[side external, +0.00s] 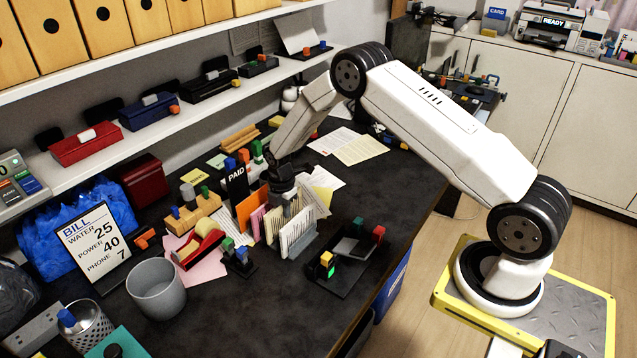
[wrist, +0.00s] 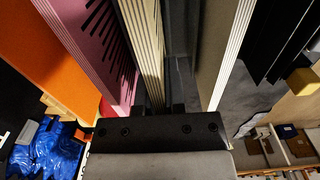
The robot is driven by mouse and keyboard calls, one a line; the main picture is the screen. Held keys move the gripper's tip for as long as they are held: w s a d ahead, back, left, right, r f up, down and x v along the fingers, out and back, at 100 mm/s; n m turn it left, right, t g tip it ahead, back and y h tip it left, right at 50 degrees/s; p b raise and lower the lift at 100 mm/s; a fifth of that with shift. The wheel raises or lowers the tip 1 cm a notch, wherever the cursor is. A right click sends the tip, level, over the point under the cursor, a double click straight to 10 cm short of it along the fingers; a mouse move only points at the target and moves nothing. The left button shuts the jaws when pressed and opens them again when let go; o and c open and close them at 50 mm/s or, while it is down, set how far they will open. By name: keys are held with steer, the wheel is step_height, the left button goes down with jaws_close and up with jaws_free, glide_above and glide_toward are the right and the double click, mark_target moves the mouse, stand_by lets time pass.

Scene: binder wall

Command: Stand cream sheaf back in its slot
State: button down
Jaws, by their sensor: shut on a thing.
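The cream sheaf (wrist: 143,40) stands on edge in the wrist view, between a pink sheaf (wrist: 92,45) on its left and a brown-faced, white-edged sheaf (wrist: 222,50) on its right. My gripper (side external: 283,190) reaches down from above into the row of sheaves on the desk. Its dark mount (wrist: 160,130) fills the lower wrist view. It is shut on the cream sheaf; the fingertips are mostly hidden. The bottom of the cream sheaf and its slot are hidden, so I cannot tell how deep it sits.
An orange folder (side external: 250,208) stands left of the pink sheaf. A red tape dispenser (side external: 199,249), a grey cup (side external: 157,291) and a dark stamp tray (side external: 345,262) surround the row. A PAID sign (side external: 236,181) stands behind. The front desk edge is clear.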

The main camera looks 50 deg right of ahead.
steer(key=shift+f, duration=0.95)
stand_by(0.6)
steer(key=c, duration=0.6)
jaws_free()
steer(key=shift+r, duration=3.9)
